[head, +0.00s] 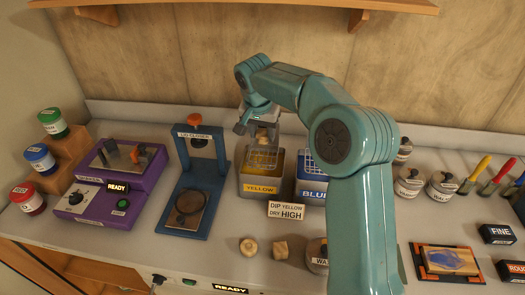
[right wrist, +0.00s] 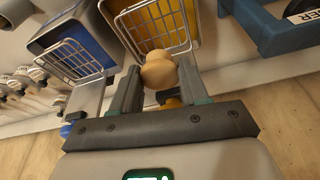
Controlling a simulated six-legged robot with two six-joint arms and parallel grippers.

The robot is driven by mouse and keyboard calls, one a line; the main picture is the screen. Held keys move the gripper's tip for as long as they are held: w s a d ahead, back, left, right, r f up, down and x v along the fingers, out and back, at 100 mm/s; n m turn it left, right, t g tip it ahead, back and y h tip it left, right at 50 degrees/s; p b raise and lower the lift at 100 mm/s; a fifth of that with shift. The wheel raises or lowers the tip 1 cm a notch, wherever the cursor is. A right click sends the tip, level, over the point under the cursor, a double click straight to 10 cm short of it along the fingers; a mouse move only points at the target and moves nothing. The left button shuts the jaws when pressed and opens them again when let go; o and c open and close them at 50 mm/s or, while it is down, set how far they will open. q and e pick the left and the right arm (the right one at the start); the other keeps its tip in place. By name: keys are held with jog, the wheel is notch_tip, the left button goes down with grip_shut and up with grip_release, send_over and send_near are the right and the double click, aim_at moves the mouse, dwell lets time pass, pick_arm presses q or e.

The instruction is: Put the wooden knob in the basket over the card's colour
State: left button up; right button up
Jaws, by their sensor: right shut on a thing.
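A tan, rounded wooden knob (right wrist: 160,72) is between the fingers of my right gripper (right wrist: 158,88) in the right wrist view. In the head view my right gripper (head: 259,126) is above the yellow tank (head: 259,187), at its wire basket (head: 262,158). The basket also shows in the right wrist view (right wrist: 154,24), just beyond the knob. I cannot tell whether the knob touches it. My left gripper is not in view.
The blue tank (head: 310,187) with its own wire basket (right wrist: 74,59) stands beside the yellow one, partly hidden by my arm. Two other wooden pieces (head: 249,247) (head: 281,250) lie on the front counter. A blue stand (head: 195,180) is at the left.

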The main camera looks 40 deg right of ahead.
aim_at(262, 159)
notch_tip(262, 159, down, 6)
jog(key=shift+f, duration=0.25)
jog(key=shift+f, duration=0.1)
jog(key=o, duration=0.7)
jog(key=shift+o, duration=0.2)
jog(key=v, duration=1.1)
jog(key=shift+s+r, duration=0.1)
jog(key=shift+r, duration=0.3)
jog(key=shift+s+a+r, duration=0.1)
jog(key=shift+a+r, duration=0.1)
jog(key=shift+r, duration=0.1)
jog(key=shift+f, duration=0.1)
